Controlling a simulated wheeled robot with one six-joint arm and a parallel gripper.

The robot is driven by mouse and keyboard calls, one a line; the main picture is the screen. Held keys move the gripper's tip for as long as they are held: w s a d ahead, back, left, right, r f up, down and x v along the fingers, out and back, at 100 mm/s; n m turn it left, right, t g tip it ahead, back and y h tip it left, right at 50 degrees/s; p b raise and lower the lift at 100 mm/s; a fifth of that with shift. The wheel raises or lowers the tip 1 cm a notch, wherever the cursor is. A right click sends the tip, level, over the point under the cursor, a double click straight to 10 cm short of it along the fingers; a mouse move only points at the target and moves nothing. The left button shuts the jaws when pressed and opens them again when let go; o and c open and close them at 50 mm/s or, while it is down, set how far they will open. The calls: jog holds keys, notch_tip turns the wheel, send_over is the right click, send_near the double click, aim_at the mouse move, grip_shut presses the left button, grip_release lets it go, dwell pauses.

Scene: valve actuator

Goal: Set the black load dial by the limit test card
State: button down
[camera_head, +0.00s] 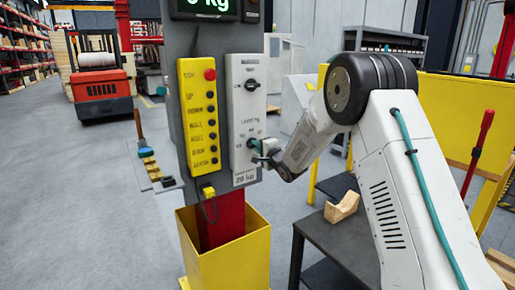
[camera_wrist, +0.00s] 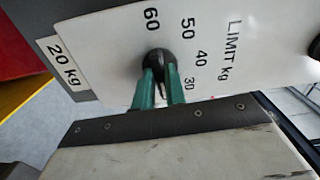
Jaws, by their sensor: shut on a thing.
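The black load dial (camera_wrist: 157,60) sits on a white panel (camera_head: 244,110) and shows in the wrist view beside "LIMIT kg" and the marks 60, 50, 40 and 30. My gripper (camera_head: 262,152) is at the lower part of this panel. In the wrist view its green fingers (camera_wrist: 157,88) are shut on the dial, one on each side. The fingers cover part of the dial, so I cannot tell its exact setting. The limit test card (camera_wrist: 65,62) reads "20 kg" at the panel's end; it also shows below the dial in the head view (camera_head: 244,178).
A yellow button box (camera_head: 199,115) with a red stop button hangs left of the panel. A display (camera_head: 206,6) reading "0 kg" is above. A second black knob (camera_head: 251,85) sits higher on the panel. A dark table (camera_head: 340,238) with a wooden block (camera_head: 342,207) stands at right.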

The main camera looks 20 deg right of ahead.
jog(key=shift+f+m, duration=0.15)
jog(key=shift+m, duration=0.35)
jog(key=c, duration=1.4)
grip_release()
jog(key=shift+c, duration=0.2)
jog(key=v, duration=0.8)
jog(key=shift+w, duration=0.1)
